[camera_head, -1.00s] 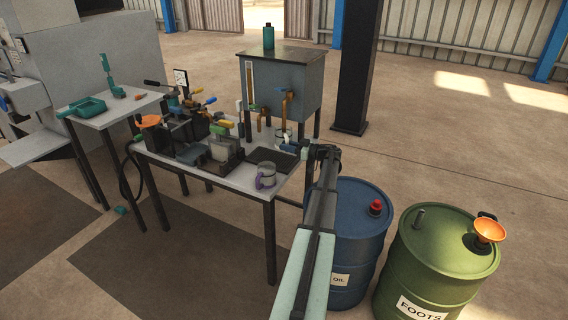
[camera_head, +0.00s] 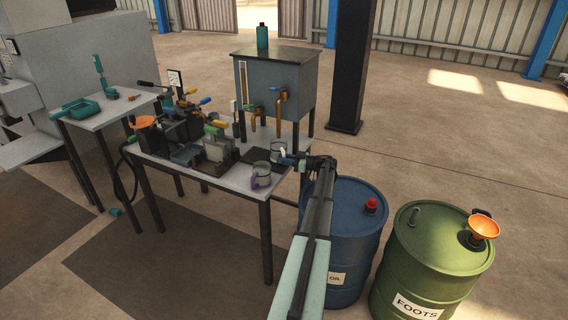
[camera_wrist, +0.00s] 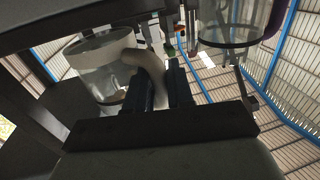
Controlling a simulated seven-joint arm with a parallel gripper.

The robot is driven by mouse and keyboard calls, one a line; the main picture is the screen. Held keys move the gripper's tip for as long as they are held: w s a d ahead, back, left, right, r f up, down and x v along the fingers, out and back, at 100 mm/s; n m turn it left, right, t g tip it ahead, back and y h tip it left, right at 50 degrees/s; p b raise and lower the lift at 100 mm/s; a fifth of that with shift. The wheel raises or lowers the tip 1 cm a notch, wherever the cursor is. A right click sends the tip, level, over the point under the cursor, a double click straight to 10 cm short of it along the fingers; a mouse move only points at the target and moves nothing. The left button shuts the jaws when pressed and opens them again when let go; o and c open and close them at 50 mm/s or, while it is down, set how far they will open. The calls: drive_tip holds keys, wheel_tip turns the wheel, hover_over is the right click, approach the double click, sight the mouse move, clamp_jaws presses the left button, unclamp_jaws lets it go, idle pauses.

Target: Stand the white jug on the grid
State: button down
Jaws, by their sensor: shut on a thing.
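The white jug (camera_head: 277,151) is a see-through cup with a white rim, near the right end of the bench. In the wrist view the jug (camera_wrist: 98,62) is at the upper left, and its pale handle (camera_wrist: 146,62) runs between my fingers. My gripper (camera_head: 292,159) is shut on that handle from the right. The grid (camera_head: 259,156) is a dark square on the bench top. The jug looks upright over the grid's right part; I cannot tell whether it touches it.
A jug with a purple handle (camera_head: 261,176) stands at the bench's front edge, close by; it also shows in the wrist view (camera_wrist: 232,22). The press parts (camera_head: 190,130) crowd the bench's left. A tank with taps (camera_head: 280,90) stands behind. Blue (camera_head: 352,235) and green (camera_head: 432,255) drums stand right.

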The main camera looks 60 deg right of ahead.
drive_tip(key=shift+f, duration=0.75)
drive_tip(key=shift+f, duration=0.15)
drive_tip(key=c, duration=1)
unclamp_jaws()
drive_tip(key=shift+s, duration=0.15)
drive_tip(key=s+d, duration=0.2)
drive_tip(key=s, duration=0.9)
drive_tip(key=shift+s+d, duration=0.15)
drive_tip(key=shift+s, duration=0.1)
